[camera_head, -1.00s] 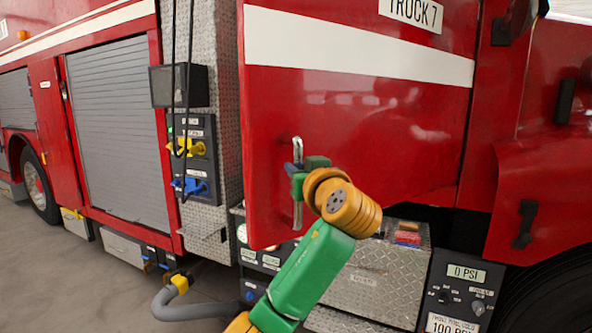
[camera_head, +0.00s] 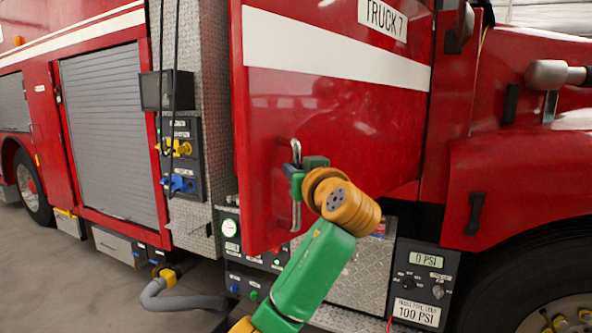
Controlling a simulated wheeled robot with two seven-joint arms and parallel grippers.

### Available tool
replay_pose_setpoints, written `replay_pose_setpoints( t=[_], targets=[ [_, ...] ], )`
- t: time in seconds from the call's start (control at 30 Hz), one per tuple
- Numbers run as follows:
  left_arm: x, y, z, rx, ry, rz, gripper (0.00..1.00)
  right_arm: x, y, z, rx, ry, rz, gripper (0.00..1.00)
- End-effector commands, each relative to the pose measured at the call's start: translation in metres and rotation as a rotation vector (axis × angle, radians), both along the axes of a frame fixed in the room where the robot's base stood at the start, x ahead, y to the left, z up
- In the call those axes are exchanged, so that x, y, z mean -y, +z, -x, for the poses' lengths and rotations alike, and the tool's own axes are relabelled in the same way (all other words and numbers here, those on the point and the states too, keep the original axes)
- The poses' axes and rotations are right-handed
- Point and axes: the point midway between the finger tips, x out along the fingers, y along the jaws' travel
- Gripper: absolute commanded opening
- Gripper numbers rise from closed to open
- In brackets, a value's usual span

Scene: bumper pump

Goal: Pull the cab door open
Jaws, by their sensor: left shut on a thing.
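The red cab door (camera_head: 340,115) has a white stripe and a "TRUCK 7" label. It stands ajar, its left edge swung out from the truck body. A vertical metal bar handle (camera_head: 296,213) sits near the door's lower left edge. My left gripper (camera_head: 297,170) is shut on the handle; its green and orange wrist hides part of the door behind it. My right gripper is not in view.
Below the door are a diamond-plate step box (camera_head: 363,275) and a pressure panel (camera_head: 423,282) reading 0 PSI. To the left are a valve panel (camera_head: 182,158) and a grey hose (camera_head: 180,302). The front wheel (camera_head: 560,310) is at lower right. Grey floor is clear at lower left.

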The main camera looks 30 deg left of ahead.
Motion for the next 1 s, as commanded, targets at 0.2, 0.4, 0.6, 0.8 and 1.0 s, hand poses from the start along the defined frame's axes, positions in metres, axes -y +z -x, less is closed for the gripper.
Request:
replay_pose_setpoints(
  t=[0.2, 0.4, 0.6, 0.8, 1.0],
  targets=[
    [0.001, 0.003, 0.0, 0.007, -0.003, -0.004, 0.57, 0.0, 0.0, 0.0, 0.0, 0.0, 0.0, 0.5],
    [0.0, 0.001, 0.0, 0.002, -0.002, -0.002, 0.57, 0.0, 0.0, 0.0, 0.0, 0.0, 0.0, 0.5],
    [0.013, -0.005, 0.01, 0.006, -0.005, -0.003, 0.57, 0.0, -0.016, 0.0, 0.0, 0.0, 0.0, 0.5],
    [0.044, -0.004, 0.039, 0.006, -0.006, -0.004, 0.57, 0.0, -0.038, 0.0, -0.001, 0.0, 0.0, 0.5],
    [0.053, 0.0, 0.049, 0.002, -0.003, -0.004, 0.57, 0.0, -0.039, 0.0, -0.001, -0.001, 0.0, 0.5]
  ],
)
